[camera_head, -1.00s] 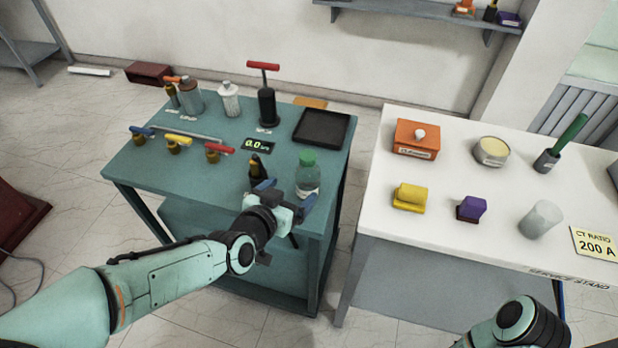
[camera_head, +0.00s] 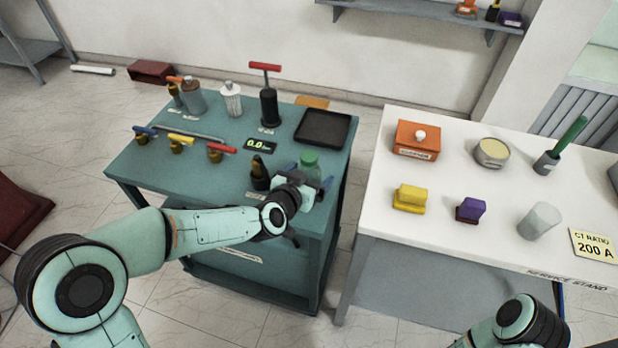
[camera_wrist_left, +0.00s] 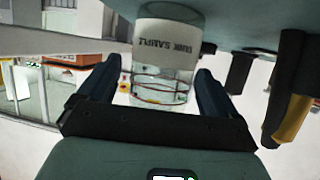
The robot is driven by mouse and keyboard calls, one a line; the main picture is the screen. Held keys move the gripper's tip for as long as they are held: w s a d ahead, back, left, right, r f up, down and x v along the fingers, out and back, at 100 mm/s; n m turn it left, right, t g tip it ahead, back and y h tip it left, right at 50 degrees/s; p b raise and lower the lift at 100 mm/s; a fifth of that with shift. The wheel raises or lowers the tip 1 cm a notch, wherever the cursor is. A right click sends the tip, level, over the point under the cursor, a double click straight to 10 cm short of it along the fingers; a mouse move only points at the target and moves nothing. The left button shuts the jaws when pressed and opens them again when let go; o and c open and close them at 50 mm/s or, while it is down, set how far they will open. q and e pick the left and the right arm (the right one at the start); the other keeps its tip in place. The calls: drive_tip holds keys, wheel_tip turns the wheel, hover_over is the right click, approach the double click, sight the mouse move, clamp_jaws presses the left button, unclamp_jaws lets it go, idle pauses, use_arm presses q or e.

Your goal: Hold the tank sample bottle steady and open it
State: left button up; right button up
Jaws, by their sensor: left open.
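The tank sample bottle (camera_head: 310,169), clear with a green cap, stands upright near the front right corner of the teal bench. In the left wrist view the bottle (camera_wrist_left: 165,52) appears upside down, with its "TANK SAMPLE" label readable in reverse orientation. My left gripper (camera_head: 306,182) is at the bottle, with its dark fingers on either side of the lower part. In the left wrist view the left gripper (camera_wrist_left: 158,78) is open, and the bottle lies between the fingers with small gaps visible. My right gripper is out of view; only part of the right arm shows at the bottom right.
A dark pointed-top fitting (camera_head: 260,174) stands close left of the bottle. Behind are a display (camera_head: 261,145), a black tray (camera_head: 322,128) and a red-handled pump (camera_head: 268,105). Valves with coloured handles line the left. A white service stand (camera_head: 465,245) is at the right.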

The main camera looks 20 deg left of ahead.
sight(309, 156)
use_arm(q)
drive_tip(key=c, duration=1.1)
drive_tip(key=shift+r, duration=0.1)
wheel_tip(309, 156, up, 10)
drive_tip(key=p, duration=0.4)
wheel_tip(309, 156, up, 10)
drive_tip(key=p, duration=0.7)
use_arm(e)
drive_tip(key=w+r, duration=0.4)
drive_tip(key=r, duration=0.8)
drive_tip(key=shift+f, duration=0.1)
